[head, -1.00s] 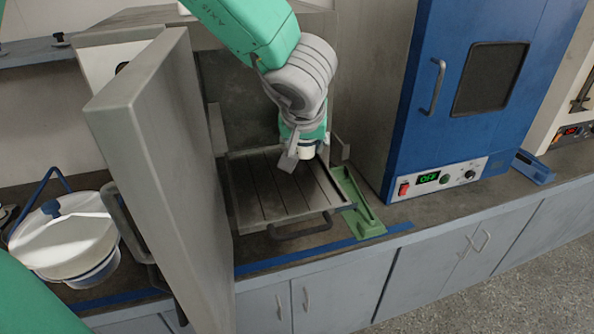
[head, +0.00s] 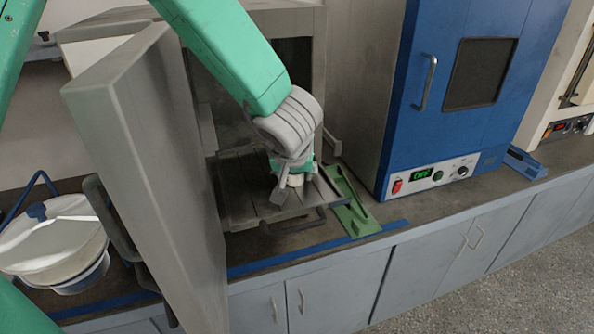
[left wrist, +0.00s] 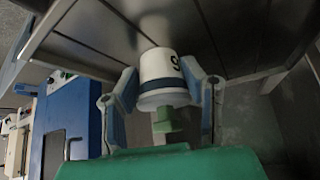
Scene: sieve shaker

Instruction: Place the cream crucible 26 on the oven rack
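The cream crucible (head: 296,180) is between the fingers of my left gripper (head: 289,188), low at the front right part of the oven rack (head: 238,207). In the left wrist view, the crucible (left wrist: 162,68) shows a dark band and part of a dark mark. The two fingers of my left gripper (left wrist: 164,92) lie against its sides. The rack's flat slats (left wrist: 95,25) are close behind the crucible; I cannot tell whether it touches them. My right gripper is not in view.
The grey oven door (head: 150,170) stands open left of the rack. A green stand (head: 350,205) is right of the rack, beside a blue oven (head: 400,130). A lidded white pot (head: 55,240) stands at the left. The other rack slats look clear.

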